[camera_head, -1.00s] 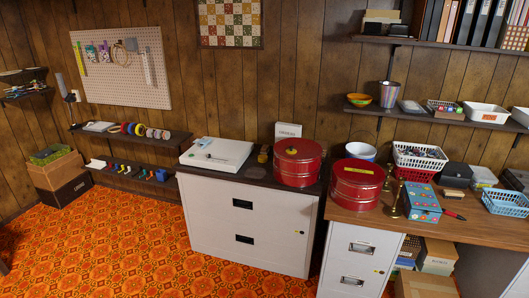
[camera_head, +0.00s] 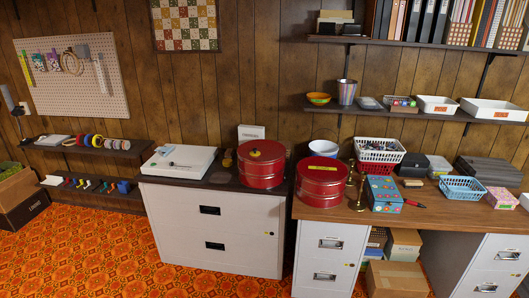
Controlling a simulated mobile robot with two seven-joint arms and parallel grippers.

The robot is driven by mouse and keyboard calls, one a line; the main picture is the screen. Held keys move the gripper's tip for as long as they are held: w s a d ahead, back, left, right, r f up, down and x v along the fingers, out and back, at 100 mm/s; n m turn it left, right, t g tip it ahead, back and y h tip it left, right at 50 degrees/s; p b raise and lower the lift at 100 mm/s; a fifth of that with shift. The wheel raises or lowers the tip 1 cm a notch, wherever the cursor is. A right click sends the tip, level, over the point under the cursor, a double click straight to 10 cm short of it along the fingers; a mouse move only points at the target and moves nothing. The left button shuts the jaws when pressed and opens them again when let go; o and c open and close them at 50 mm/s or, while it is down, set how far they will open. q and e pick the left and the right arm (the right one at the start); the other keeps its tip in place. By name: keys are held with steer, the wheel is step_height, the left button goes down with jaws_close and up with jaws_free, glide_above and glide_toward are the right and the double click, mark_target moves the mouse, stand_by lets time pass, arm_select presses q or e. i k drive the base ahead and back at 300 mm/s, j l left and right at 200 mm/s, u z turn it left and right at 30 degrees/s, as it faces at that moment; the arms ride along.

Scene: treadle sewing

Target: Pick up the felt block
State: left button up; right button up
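I cannot pick out the felt block with certainty. A small tan and dark block (camera_head: 412,183) lies on the wooden desk top (camera_head: 455,214), in front of a black box (camera_head: 413,165); it is too small to tell whether it is felt. Neither of my grippers is in view.
Two red round tins (camera_head: 262,164) (camera_head: 322,181), a blue patterned box (camera_head: 383,193), brass candlesticks (camera_head: 361,192), a white basket (camera_head: 379,154) and a blue basket (camera_head: 463,188) crowd the tops. A shelf (camera_head: 420,114) hangs above the desk. The orange patterned floor (camera_head: 85,255) is open at left.

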mark_target(229, 152)
steer(key=i+j+z, duration=0.7)
steer(key=j, duration=0.15)
steer(key=i+j, duration=0.15)
steer(key=j, duration=0.15)
steer(key=i+j+z, duration=0.1)
steer(key=j, duration=0.25)
steer(key=i+j, duration=0.2)
steer(key=j, duration=0.15)
steer(key=i+j+z, duration=0.1)
steer(key=j, duration=0.2)
steer(key=i+j, duration=0.2)
steer(key=j, duration=0.15)
steer(key=i+j+z, duration=0.1)
steer(key=j, duration=0.25)
